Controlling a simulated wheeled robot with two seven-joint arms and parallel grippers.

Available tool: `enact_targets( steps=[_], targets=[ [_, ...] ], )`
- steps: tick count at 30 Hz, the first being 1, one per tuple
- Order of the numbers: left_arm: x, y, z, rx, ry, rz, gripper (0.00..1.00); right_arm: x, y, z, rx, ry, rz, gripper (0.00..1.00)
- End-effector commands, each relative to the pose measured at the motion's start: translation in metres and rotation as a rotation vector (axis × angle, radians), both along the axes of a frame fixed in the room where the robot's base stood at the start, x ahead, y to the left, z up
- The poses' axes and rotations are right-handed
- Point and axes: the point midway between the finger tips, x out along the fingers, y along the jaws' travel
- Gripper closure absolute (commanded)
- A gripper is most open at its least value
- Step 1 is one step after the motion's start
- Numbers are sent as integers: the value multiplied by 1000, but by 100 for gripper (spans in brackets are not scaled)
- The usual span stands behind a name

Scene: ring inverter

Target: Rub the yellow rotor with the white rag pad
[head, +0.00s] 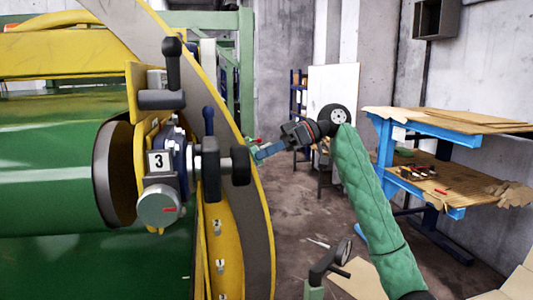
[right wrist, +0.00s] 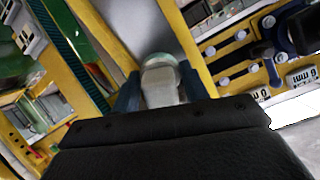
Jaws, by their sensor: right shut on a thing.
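The yellow rotor (head: 222,235) is the big yellow ring with a grey face, curving down the left half of the head view. A yellow part of it or its frame crosses the right wrist view (right wrist: 192,50). My right gripper (head: 262,152) has blue fingers and stands just right of the ring's edge in the head view. In the right wrist view its fingers (right wrist: 160,88) are shut on the white rag pad (right wrist: 160,82), a pale block with a greenish far end. Whether the pad touches the rotor I cannot tell. The pad is not clear in the head view. My left gripper is not in view.
A green drum (head: 50,180) fills the left, with black-handled clamps (head: 210,167) and a "3" plate (head: 159,161) near the ring. A blue workbench (head: 447,143) with tools stands at right. A black lever with a grey disc (head: 344,252) stands low in the middle.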

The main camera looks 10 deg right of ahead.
Motion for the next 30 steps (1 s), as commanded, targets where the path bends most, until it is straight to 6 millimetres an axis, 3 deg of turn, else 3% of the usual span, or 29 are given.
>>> enact_targets(
  steps=[5, 30],
  targets=[
    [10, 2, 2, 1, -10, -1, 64, 0, 1, 0, 0, 0, 0, 74],
    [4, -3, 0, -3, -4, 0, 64, 0, 11, -4, 0, 0, 0, 74]
  ],
)
